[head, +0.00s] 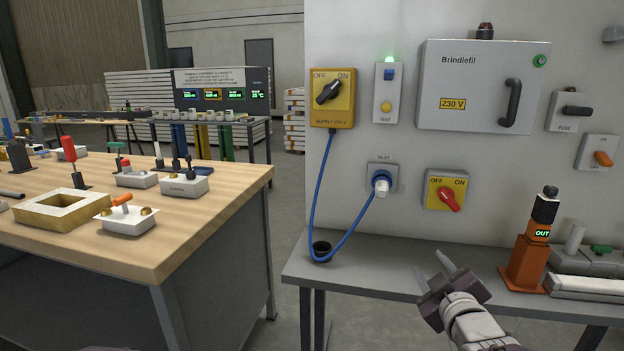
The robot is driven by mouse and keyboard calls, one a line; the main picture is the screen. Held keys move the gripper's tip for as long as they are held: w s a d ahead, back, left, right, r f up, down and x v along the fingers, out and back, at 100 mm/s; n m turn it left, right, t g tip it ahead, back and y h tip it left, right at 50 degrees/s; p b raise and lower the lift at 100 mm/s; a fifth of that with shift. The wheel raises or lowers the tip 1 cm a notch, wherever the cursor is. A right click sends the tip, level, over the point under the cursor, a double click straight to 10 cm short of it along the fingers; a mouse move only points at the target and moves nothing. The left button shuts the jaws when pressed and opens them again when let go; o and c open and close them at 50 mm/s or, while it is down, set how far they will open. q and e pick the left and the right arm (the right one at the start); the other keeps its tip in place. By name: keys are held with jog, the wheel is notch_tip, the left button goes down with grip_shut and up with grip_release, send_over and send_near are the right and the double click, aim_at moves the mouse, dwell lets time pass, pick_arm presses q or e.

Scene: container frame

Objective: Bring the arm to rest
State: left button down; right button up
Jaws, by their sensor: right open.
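My right gripper (434,278) is at the lower right, in front of the grey shelf (390,270). Its two fingers are apart, with nothing seen between them. It is clear of the red rotary switch (447,198) on the wall panel above it. My right arm comes in from the bottom edge. My left gripper is not seen in the head view.
An orange stand (525,265) with an OUT display is right of my right gripper. A blue cable (318,190) hangs from the yellow supply switch (332,97) to the socket (382,179). A wooden workbench (215,205) with several fixtures fills the left.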

jog(key=s+a+f+m+g+y, duration=0.1)
jog(key=s+a+f+g, duration=0.25)
jog(key=f, duration=0.55)
jog(key=s+a+f+m+g, duration=0.2)
jog(key=a+f+g, duration=0.15)
jog(key=f, duration=0.65)
jog(key=s+f+m+g, duration=0.3)
jog(key=s+f+g, duration=0.1)
jog(key=s, duration=0.4)
jog(key=s+f+m+g, duration=0.2)
jog(key=s+f+g, duration=0.15)
jog(key=s, duration=0.35)
notch_tip(320, 180, up, 28)
jog(key=p, duration=2.7)
jog(key=shift+w+f+p, duration=0.15)
jog(key=shift+f+p, duration=0.1)
jog(key=shift+p, duration=0.05)
